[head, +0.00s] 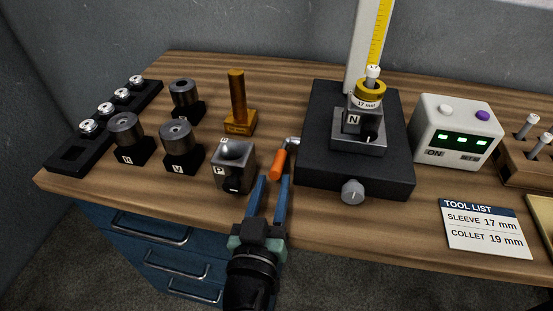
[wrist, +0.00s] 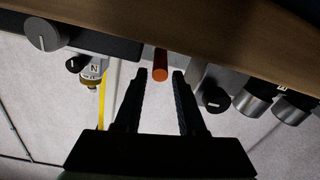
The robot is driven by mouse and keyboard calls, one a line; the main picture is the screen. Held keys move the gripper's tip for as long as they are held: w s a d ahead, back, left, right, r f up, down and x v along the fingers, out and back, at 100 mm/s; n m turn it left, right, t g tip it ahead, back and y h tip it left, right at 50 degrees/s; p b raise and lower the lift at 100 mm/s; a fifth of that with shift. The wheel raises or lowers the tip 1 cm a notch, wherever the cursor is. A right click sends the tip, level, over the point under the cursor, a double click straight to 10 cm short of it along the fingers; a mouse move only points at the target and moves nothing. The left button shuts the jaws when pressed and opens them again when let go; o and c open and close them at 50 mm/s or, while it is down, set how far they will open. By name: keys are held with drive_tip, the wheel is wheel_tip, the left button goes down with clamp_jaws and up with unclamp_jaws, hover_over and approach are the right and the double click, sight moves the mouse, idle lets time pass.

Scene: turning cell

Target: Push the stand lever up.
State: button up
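The stand (head: 355,165) is a dark block on the wooden bench with a holder marked N on it. Its lever (head: 278,165) has an orange grip on a short metal arm at the stand's left side, and the grip slants down toward the front. In the wrist view the orange grip (wrist: 160,66) shows end-on, just beyond the fingertips and in line with the gap between them. My gripper (head: 275,180) is open and empty, its blue fingers just in front of the lever. In the wrist view my gripper (wrist: 161,75) appears dark. Whether a finger touches the grip I cannot tell.
Holder P (head: 233,166) stands close left of my gripper. Holders R (head: 128,140) and V (head: 181,148) are farther left, and a brown post (head: 238,103) is behind. The stand's grey knob (head: 352,192) juts forward. A display box (head: 457,133) stands right.

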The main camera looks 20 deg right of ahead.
sight(282, 148)
drive_tip(key=x, duration=0.5)
drive_tip(key=shift+w+p, duration=0.1)
drive_tip(key=shift+p, duration=0.25)
clamp_jaws()
idle(1.1)
